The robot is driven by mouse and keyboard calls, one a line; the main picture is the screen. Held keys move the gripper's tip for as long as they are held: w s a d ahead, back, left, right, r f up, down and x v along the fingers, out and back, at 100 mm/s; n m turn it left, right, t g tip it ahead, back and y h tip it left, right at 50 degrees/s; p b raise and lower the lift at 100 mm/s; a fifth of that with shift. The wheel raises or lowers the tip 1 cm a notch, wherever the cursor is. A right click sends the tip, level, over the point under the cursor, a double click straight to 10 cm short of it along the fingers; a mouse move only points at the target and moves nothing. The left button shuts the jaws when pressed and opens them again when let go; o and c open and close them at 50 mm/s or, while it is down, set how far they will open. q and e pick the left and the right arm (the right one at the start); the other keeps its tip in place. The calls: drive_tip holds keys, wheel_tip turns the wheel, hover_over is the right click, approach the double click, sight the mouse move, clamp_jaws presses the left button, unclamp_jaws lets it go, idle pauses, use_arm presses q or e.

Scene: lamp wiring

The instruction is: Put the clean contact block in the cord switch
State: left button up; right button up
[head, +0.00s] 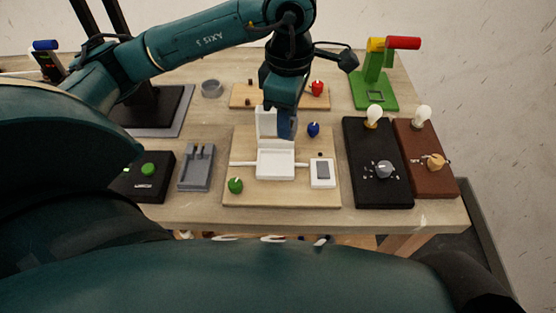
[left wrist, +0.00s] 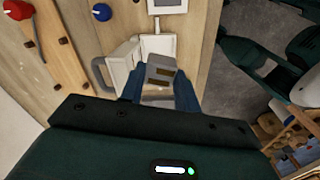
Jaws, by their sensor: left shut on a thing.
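The white cord switch (head: 275,164) lies open on a light wooden board, its lid (head: 266,122) raised at the back. A white cord shows at both sides of it. My left gripper (head: 287,132) points down over the back of the switch, near the lid. In the left wrist view the left gripper (left wrist: 160,88) is shut on a grey contact block (left wrist: 161,74) with two brass-coloured strips. The open cord switch (left wrist: 124,62) is just beyond the block there. The block appears above the switch; contact cannot be told. In the head view the block is hidden. My right gripper is not seen.
A white device with a grey panel (head: 322,172) stands right of the switch. A green knob (head: 236,185) and a blue knob (head: 313,130) are on the board. A black panel (head: 378,185) with a bulb stands to the right, a grey fixture (head: 196,168) to the left.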

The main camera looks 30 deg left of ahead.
use_arm(q)
drive_tip(key=n, duration=0.5)
drive_tip(key=shift+s+a+f+n, duration=0.1)
drive_tip(key=shift+a+n, duration=0.2)
drive_tip(key=n, duration=0.5)
drive_tip(key=shift+s+a, duration=0.1)
drive_tip(key=shift+a, duration=0.15)
drive_tip(key=f+n, duration=0.2)
drive_tip(key=n, duration=0.1)
drive_tip(key=f+n, duration=0.2)
drive_tip(key=n, duration=0.2)
drive_tip(key=a+f+n, duration=0.1)
drive_tip(key=f+n, duration=0.1)
drive_tip(key=n, duration=0.1)
drive_tip(key=shift+s+n, duration=0.25)
drive_tip(key=shift+n, duration=0.05)
wheel_tip(320, 180, down, 4)
drive_tip(key=shift+r, duration=0.15)
drive_tip(key=shift+f, duration=0.3)
drive_tip(key=o, duration=0.5)
drive_tip(key=shift+f, duration=0.1)
drive_tip(key=o, duration=0.5)
drive_tip(key=shift+c, duration=0.2)
